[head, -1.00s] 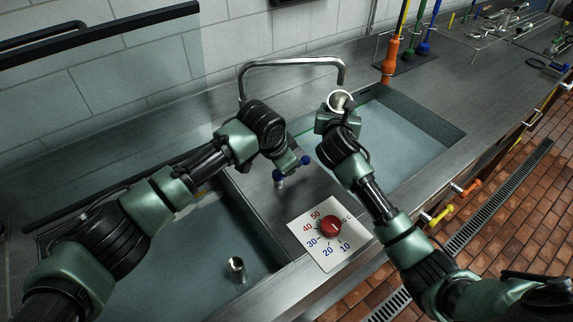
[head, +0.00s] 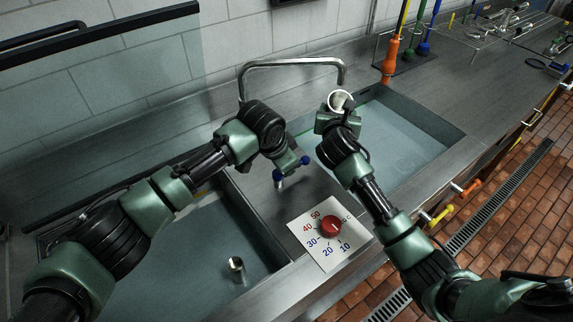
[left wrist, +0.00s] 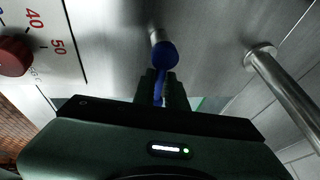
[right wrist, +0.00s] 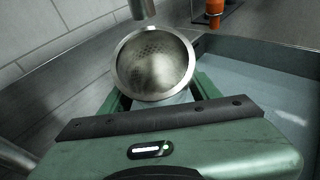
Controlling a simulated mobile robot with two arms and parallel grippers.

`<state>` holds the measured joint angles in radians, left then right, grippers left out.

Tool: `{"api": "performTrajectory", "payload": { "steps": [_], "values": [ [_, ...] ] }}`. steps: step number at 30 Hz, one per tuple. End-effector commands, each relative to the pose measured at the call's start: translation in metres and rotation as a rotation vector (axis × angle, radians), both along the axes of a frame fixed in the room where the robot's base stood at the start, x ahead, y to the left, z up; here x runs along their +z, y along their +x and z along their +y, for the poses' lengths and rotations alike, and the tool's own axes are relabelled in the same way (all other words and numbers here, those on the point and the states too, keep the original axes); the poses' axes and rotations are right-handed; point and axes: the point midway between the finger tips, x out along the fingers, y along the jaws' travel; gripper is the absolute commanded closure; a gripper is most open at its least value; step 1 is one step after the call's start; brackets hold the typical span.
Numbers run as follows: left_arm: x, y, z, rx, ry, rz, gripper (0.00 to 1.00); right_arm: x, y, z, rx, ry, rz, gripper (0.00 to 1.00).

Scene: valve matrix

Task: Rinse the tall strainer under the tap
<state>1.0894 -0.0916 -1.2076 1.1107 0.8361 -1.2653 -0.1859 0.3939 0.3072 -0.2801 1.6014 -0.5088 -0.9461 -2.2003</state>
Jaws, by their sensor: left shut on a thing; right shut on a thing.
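The tall strainer (head: 340,101) is a metal cup with a perforated inside. My right gripper (right wrist: 158,100) is shut on it and holds it with its open mouth up at the left end of the right basin. The tap spout (head: 341,80) ends just above the strainer, and its tip (right wrist: 142,8) shows in the right wrist view. I can make out no water stream. My left gripper (head: 290,166) is shut on the blue tap handle (left wrist: 165,58) on the steel ledge between the basins. The gripper partly hides the handle's middle.
A white plate (head: 322,256) with numbers and a red knob (head: 330,225) lies in front of the tap handle. A small metal cylinder (head: 236,265) stands in the left basin. Orange, green and blue-handled tools (head: 391,55) stand behind the right basin (head: 440,122).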

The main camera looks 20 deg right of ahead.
Motion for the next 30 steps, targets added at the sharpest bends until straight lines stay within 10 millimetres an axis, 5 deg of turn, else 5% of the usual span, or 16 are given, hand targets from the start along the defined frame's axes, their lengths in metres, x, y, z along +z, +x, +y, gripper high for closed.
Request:
{"api": "performTrajectory", "payload": {
  "steps": [16,27,28,30],
  "values": [
    [0.0021,-0.0051,0.0000,-0.271,-0.003,-0.002,1.00,0.0012,0.0002,-0.0001,0.000,-0.001,-0.002,0.88],
    [0.0023,-0.0056,-0.0001,-0.299,-0.003,-0.005,1.00,0.0012,0.0002,-0.0001,0.000,-0.001,-0.002,0.88],
    [0.0023,-0.0056,-0.0001,-0.299,-0.003,-0.005,0.79,0.0012,0.0002,-0.0001,0.000,-0.001,-0.002,0.88],
    [0.0021,-0.0058,0.0000,-0.299,-0.002,-0.004,0.66,0.0012,0.0002,-0.0001,0.000,-0.001,-0.002,0.88]
  ]
}}
